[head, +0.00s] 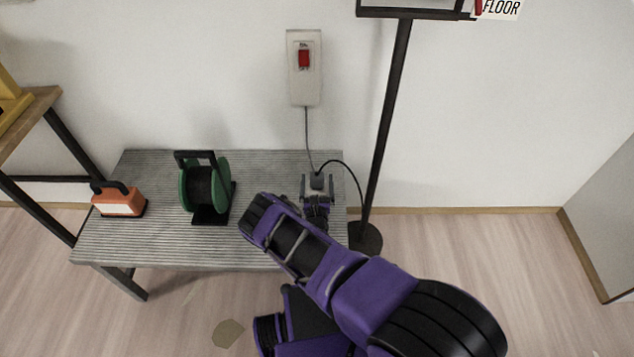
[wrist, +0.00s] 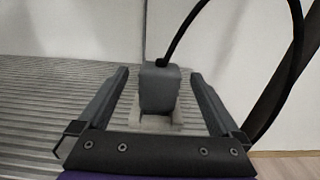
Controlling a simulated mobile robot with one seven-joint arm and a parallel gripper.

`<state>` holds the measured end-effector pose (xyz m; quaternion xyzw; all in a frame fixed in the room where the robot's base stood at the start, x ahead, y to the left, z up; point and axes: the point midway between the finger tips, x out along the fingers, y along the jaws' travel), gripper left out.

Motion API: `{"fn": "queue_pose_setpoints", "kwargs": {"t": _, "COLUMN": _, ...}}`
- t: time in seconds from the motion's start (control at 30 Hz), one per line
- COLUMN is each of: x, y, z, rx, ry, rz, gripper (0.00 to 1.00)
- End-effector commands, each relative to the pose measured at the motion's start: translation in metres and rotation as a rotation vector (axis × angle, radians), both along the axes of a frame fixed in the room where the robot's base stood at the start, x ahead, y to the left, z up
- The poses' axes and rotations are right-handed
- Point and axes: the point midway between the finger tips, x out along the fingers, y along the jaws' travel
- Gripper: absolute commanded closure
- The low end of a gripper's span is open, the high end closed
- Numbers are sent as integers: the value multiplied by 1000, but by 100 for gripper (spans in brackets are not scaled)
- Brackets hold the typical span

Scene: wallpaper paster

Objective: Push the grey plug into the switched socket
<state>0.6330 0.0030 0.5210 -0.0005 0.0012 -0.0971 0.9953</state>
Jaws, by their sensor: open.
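The grey plug (wrist: 160,88) stands upright in the wrist view, a black cable leaving its top. It also shows small on the bench in the head view (head: 317,182). My gripper (wrist: 160,76) is open, one finger on each side of the plug, with visible gaps. A pale block (wrist: 160,122) shows below the plug; I cannot tell whether the plug is seated in it. A pale wall plate with a red rocker switch (head: 304,58) hangs above the bench. A thin grey cord runs from its lower edge down to near the plug.
The slatted grey bench (head: 150,240) also carries a green cable reel (head: 222,185) and an orange box (head: 120,201) on its left. A black stand (head: 386,130) rises just right of the bench. The black cable (head: 350,180) arches toward it.

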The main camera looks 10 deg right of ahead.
Motion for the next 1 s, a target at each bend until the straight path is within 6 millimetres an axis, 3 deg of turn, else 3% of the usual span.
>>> {"fn": "queue_pose_setpoints", "kwargs": {"t": 0.8, "x": 0, "y": 0, "z": 52, "rx": 0, "ry": 0, "rz": 1, "gripper": 0}}
{"fn": "queue_pose_setpoints", "kwargs": {"t": 1.0, "x": 0, "y": 0, "z": 53, "rx": 0, "ry": 0, "rz": 0, "gripper": 0}}
